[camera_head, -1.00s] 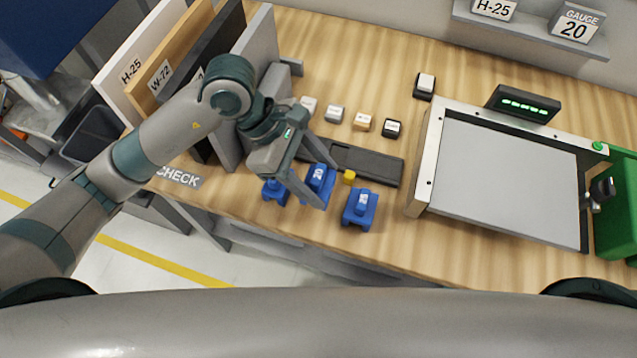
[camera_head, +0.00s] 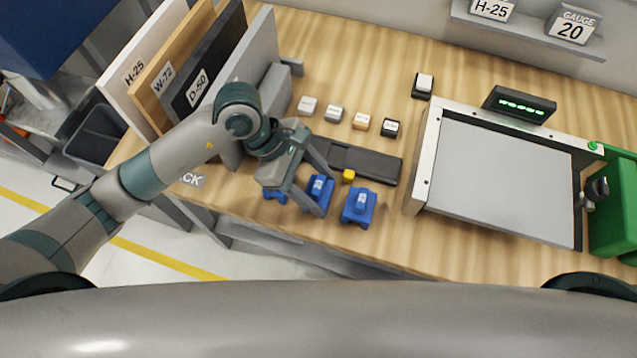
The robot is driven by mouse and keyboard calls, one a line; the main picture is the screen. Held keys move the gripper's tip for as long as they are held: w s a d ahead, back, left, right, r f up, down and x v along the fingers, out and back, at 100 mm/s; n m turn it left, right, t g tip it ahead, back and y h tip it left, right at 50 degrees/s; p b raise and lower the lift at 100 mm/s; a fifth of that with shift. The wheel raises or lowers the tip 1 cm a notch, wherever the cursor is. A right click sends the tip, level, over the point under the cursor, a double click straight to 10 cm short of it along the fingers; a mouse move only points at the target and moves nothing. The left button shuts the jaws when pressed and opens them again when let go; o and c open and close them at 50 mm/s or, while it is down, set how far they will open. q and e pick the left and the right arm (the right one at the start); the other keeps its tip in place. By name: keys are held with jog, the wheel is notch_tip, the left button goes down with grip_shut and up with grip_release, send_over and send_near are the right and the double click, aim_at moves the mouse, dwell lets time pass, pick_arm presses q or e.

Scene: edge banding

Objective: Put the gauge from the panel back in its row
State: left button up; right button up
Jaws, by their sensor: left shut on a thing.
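My left gripper (camera_head: 323,194) is shut on the middle blue gauge (camera_head: 319,188), which has a white label on top. This gauge is between two other blue gauges, the left one (camera_head: 274,193) partly hidden by my gripper and the right one (camera_head: 358,206) in plain view. The three form a row along the front of the bench. The held gauge is at or very near the bench top; I cannot tell whether it touches. A flat grey panel (camera_head: 505,180) lies in the frame at the right. My right gripper is not in view.
Upright boards (camera_head: 160,75) stand at the left. A shelf sign reads GAUGE 20 (camera_head: 573,27). A green machine (camera_head: 613,215) is at the right.

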pick_arm(q)
jog(key=shift+f, duration=0.15)
jog(key=o, duration=1.1)
jog(key=shift+r, duration=0.2)
jog(key=shift+w+a, duration=0.1)
jog(key=shift+a+r, duration=0.2)
jog(key=shift+r, duration=0.15)
jog(key=shift+b+v, duration=1.9)
jog(key=shift+v, duration=3.65)
